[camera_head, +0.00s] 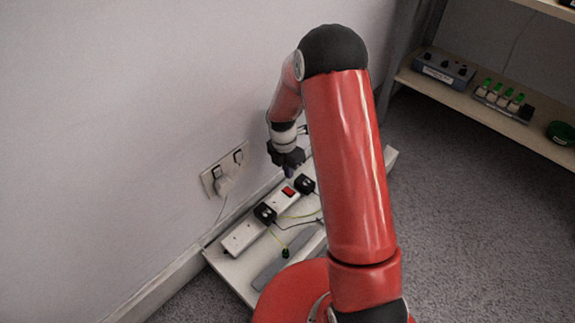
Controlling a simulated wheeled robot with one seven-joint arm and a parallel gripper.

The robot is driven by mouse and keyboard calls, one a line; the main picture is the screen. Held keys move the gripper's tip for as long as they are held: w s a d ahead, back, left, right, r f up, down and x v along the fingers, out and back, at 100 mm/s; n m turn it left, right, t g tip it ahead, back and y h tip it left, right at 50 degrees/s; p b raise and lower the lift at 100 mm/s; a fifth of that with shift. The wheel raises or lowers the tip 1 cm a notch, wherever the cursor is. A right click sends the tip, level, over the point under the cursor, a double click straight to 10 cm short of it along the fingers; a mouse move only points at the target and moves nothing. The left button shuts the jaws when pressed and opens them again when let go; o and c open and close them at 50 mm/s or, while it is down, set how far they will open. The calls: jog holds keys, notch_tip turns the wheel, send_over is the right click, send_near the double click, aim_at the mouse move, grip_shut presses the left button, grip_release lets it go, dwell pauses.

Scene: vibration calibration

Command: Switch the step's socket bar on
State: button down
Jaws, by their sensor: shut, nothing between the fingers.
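The white socket bar (243,238) lies on a low pale step (230,270) against the wall. Its red switch (288,191) shows near the middle of the visible bar, but whether it is on or off is too small to tell. Black plugs sit in the bar on either side of the switch, one at the near side (265,214) and one at the far side (305,184). My gripper (289,173) is shut and empty, pointing down just above and behind the red switch. A gap to the switch cannot be judged from this view.
Yellow-green leads and a grey flat piece (283,268) lie on the step. A shelf (480,104) at upper right holds a blue-grey box (443,67) and green-topped parts. Carpet at right is clear.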

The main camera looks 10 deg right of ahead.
aim_at(291, 193)
jog(key=f, duration=0.2)
jog(key=f+b, duration=0.1)
jog(key=f, duration=0.5)
jog(key=shift+s+d+f, duration=0.2)
jog(key=shift+s+d, duration=0.1)
jog(key=shift+s, duration=0.1)
jog(key=shift+s+d+f+b, duration=0.1)
jog(key=shift+f+b, duration=0.2)
jog(key=shift+f, duration=0.05)
jog(key=shift+r, duration=0.15)
jog(key=shift+w+a+r, duration=0.1)
jog(key=shift+w+a, duration=0.45)
jog(key=shift+w, duration=0.15)
jog(key=shift+r, duration=0.1)
